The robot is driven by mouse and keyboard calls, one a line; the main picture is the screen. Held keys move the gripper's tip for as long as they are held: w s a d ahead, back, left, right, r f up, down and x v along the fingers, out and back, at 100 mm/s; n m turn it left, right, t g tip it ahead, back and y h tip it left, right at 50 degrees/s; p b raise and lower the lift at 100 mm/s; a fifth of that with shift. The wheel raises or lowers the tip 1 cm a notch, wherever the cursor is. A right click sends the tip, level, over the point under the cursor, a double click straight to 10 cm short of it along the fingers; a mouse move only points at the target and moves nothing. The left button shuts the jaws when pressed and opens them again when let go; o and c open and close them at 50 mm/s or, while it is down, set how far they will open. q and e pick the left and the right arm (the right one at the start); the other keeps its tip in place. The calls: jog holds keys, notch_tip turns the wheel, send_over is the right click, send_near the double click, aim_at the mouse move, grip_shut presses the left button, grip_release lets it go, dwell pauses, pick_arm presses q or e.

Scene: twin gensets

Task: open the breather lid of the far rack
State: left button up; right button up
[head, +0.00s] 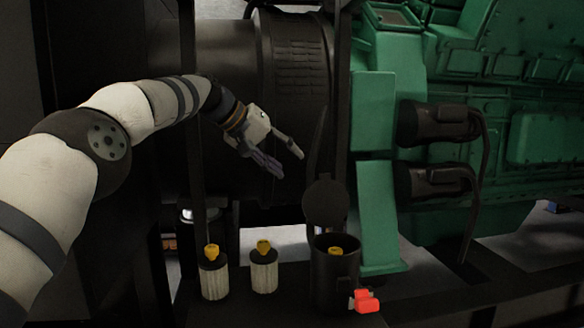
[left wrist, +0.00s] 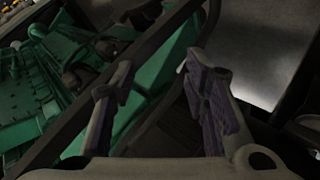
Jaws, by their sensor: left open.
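A black cylindrical canister (head: 335,275) stands on the rack ledge in the head view. Its round black lid (head: 323,203) stands raised behind its mouth, tilted up, and a yellow piece (head: 335,251) shows in the opening. I cannot tell from the frames whether this is the far rack. My left gripper (head: 283,163) is open and empty, above and left of the lid, apart from it. Its two spread fingers also show in the left wrist view (left wrist: 160,95), with nothing between them held. My right gripper is not in view.
Two pale filters with yellow tops, one left (head: 214,275) and one beside it (head: 264,270), stand left of the canister. A red handle (head: 366,300) juts out at its lower right. A dark upright post (head: 342,90) and the green engine (head: 500,120) are close by.

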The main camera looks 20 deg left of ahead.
pick_arm(q)
jog(key=shift+s+a+r, duration=0.3)
jog(key=shift+a+r, duration=0.2)
jog(key=shift+a, duration=0.05)
jog(key=v, duration=1.2)
